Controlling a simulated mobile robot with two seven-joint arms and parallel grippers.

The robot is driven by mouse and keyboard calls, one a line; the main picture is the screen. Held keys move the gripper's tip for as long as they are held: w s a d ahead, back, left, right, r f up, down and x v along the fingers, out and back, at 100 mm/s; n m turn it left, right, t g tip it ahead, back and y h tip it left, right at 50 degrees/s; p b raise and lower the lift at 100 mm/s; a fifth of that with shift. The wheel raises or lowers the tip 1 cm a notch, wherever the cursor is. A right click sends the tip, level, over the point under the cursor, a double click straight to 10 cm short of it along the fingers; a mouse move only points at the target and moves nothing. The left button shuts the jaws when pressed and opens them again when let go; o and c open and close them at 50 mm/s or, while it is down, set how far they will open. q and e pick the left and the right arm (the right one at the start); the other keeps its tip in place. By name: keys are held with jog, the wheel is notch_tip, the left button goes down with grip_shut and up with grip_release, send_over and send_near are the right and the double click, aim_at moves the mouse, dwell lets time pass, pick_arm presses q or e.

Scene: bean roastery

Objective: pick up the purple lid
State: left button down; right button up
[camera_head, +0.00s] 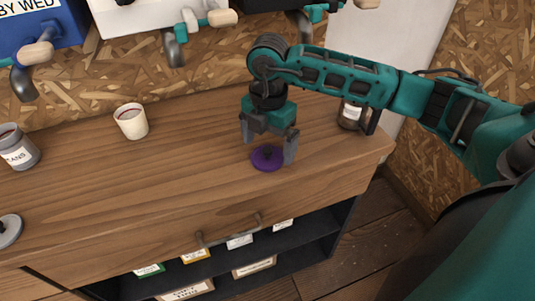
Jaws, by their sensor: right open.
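The purple lid (266,158) is a small round disc with a darker knob. It lies flat on the wooden counter (170,180), near the front edge and right of the middle. My right gripper (268,151) is open and points down just above the lid. One finger stands at the lid's right side, the other is behind it to the left. I cannot tell whether the fingers touch the lid. My left gripper is not in view.
A cream cup (131,121) and a labelled jar (19,149) stand at the left. A grey lid (8,229) lies at the left edge. Another jar (349,115) stands behind my right arm. Dispensers with handles (174,48) hang above. The counter left of the purple lid is clear.

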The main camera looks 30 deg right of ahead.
notch_tip(320, 180, down, 2)
jog(key=c, duration=0.9)
